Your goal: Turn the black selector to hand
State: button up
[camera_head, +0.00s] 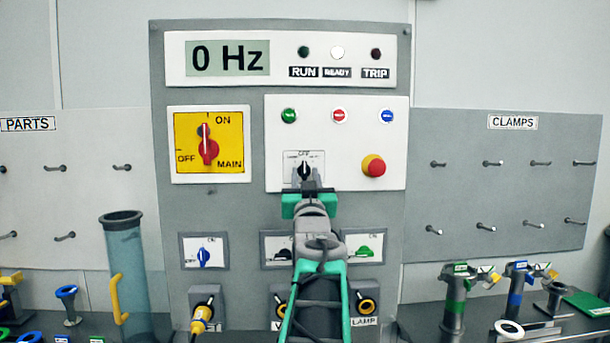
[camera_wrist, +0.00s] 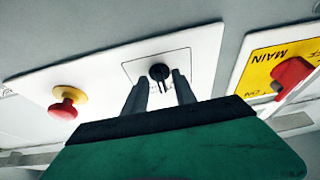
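The black selector (camera_head: 304,169) is a small knob on a white label plate in the middle of the control panel. The plate reads OFF at the top; its side labels are too small or hidden to read. The knob looks upright, toward OFF. It also shows in the wrist view (camera_wrist: 160,72). My gripper (camera_head: 304,183) is in front of the selector, at its lower side in the head view. In the wrist view the two fingers of my gripper (camera_wrist: 160,84) are apart, one on each side of the knob, with visible gaps. Contact is not visible.
A red emergency button (camera_head: 373,166) sits right of the selector, and the yellow main switch (camera_head: 209,145) with its red handle is left. Green, red and blue buttons (camera_head: 339,116) are above. Below are more switches and sockets, partly behind my arm. The display (camera_head: 228,58) reads 0 Hz.

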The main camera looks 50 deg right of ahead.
jog(key=shift+c, duration=0.3)
jog(key=shift+a, duration=0.1)
grip_shut()
jog(key=shift+b, duration=0.35)
jog(key=n+b, duration=0.2)
jog(key=shift+s+f+t+y+b, duration=0.15)
jog(key=shift+f+t+y+b, duration=0.1)
jog(key=shift+t+y+b, duration=0.15)
jog(key=n+b, duration=0.1)
jog(key=n, duration=0.1)
jog(key=n+t+y+b, duration=0.1)
jog(key=b, duration=0.1)
jog(key=shift+d+n+y, duration=0.2)
jog(key=shift+n+y, duration=0.1)
jog(key=shift+n, duration=0.1)
jog(key=n+y+b, duration=0.1)
jog(key=n+b, duration=0.1)
jog(key=n, duration=0.1)
jog(key=shift+s+r+t, duration=0.1)
jog(key=shift+r+t, duration=0.1)
jog(key=shift+t, duration=0.2)
jog(key=shift+r+n+t+y+b, duration=0.2)
jog(key=shift+n+y, duration=0.4)
jog(key=shift+n, duration=0.4)
jog(key=shift+n+t+y+b, duration=0.1)
jog(key=shift+n+y+b, duration=0.15)
jog(key=shift+n+y, duration=0.55)
jog(key=shift+n, duration=0.3)
